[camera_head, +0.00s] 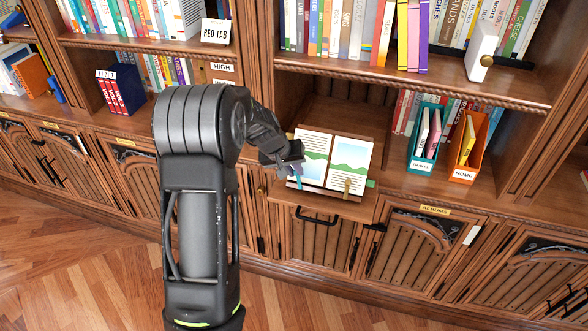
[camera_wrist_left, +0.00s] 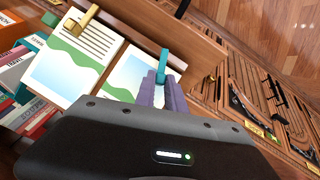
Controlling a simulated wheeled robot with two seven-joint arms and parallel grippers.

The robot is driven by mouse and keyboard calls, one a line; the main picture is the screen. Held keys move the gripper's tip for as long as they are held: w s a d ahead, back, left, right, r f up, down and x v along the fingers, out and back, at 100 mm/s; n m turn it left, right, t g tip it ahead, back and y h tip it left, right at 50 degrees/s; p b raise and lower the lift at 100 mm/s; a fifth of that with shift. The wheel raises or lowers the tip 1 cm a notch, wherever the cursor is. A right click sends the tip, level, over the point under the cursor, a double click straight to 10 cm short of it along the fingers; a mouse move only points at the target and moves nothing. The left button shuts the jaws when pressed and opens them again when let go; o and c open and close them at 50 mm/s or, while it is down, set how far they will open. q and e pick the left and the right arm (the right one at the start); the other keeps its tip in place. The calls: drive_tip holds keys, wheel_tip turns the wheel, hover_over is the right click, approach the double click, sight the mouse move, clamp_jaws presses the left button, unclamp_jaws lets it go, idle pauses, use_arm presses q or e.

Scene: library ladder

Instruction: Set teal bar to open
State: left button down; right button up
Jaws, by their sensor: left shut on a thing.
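An open book (camera_head: 334,160) with text and green pictures lies on a pull-out wooden shelf (camera_head: 322,206) in the middle of the bookcase. A small teal bar (camera_head: 298,182) is at the book's left page edge, mostly hidden by my gripper. It shows better in the left wrist view (camera_wrist_left: 162,62), standing up between the purple fingertips. My left gripper (camera_head: 294,171) is shut on the teal bar; its fingers also show in the left wrist view (camera_wrist_left: 162,88). My right gripper is in neither view.
A gold clip (camera_head: 347,186) sits on the book's right page, and a green tab (camera_head: 371,183) sticks out beyond it. Teal (camera_head: 424,144) and orange (camera_head: 467,150) file holders stand to the right.

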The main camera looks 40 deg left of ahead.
sight(288, 184)
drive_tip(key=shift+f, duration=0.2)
